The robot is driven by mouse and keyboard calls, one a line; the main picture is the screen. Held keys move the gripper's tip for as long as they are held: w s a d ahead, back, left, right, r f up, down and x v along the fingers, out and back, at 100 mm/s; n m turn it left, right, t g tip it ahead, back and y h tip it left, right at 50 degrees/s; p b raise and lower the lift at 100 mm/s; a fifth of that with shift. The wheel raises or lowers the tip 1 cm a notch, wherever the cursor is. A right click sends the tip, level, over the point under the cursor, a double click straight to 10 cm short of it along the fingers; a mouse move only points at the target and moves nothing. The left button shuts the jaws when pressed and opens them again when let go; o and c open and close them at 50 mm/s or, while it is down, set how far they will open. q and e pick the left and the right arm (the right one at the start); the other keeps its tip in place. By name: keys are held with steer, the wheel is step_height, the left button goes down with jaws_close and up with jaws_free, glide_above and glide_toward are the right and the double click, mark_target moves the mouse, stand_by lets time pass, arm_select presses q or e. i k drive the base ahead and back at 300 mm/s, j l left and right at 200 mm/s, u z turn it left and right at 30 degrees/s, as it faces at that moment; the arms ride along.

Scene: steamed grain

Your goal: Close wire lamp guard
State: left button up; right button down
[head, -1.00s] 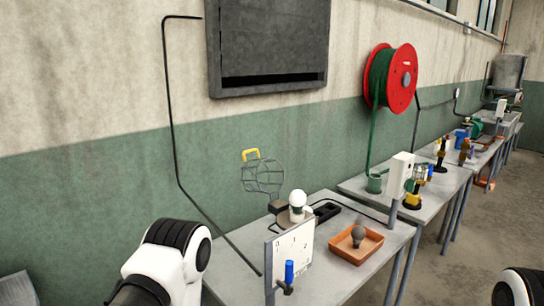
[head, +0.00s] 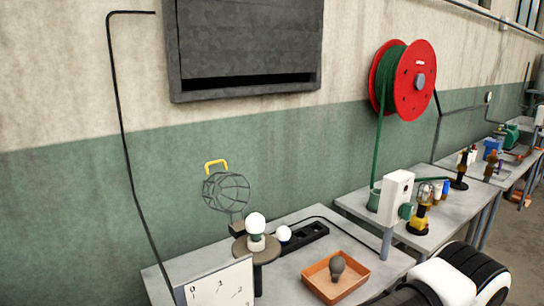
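The wire lamp guard (head: 227,192) is a dark round cage with a yellow handle (head: 216,165) at its top. It is swung up above and behind a white bulb (head: 256,223), which stands upright and uncovered on a round brown-grey base (head: 256,248). A dark block (head: 237,228) sits under the cage, beside the bulb. Part of one of my arms, white with black joints, shows at the bottom right. Neither gripper's fingers are in view.
A white numbered panel (head: 221,285) stands at the front left. Another table (head: 356,203) stands to the right.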

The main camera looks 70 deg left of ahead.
mark_target(206, 165)
steer(key=i+u, duration=0.25)
steer(key=i, duration=0.25)
steer(key=i+u, duration=0.25)
steer(key=i, duration=0.2)
steer(key=i+l+u, duration=0.25)
steer(key=i, duration=0.25)
steer(key=i+l+u, duration=0.25)
steer(key=i, duration=0.2)
steer(key=i+l+u, duration=0.25)
steer(key=i, duration=0.2)
steer(key=u, duration=3.3)
